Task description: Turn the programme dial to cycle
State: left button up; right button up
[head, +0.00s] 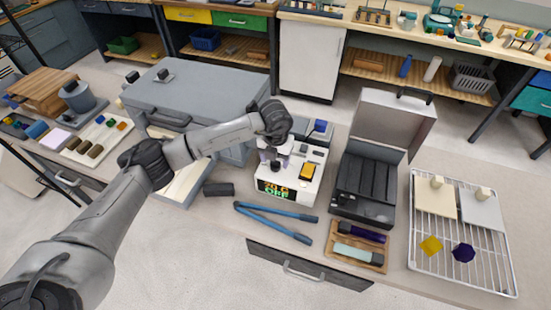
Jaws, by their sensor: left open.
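A white control box (300,200) stands on the bench, with a lit display (274,190) reading about 20.0 and OFF and an orange rocker switch (307,172) on its top. My left gripper (272,158) is open and reaches down over the left part of the box's top. The programme dial cannot be made out; the gripper may be covering it. I cannot tell whether the fingers touch anything. My right gripper is not in view.
A large grey lidded unit (200,90) stands behind my left arm. Blue-handled tongs (275,218) lie before the box. An open dark case (365,185) and a wire rack (480,265) with blocks stand to the right. A dark block (218,189) lies left of the box.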

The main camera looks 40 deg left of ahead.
pick_arm(q)
jog(key=shift+f, duration=0.25)
jog(key=c, duration=0.9)
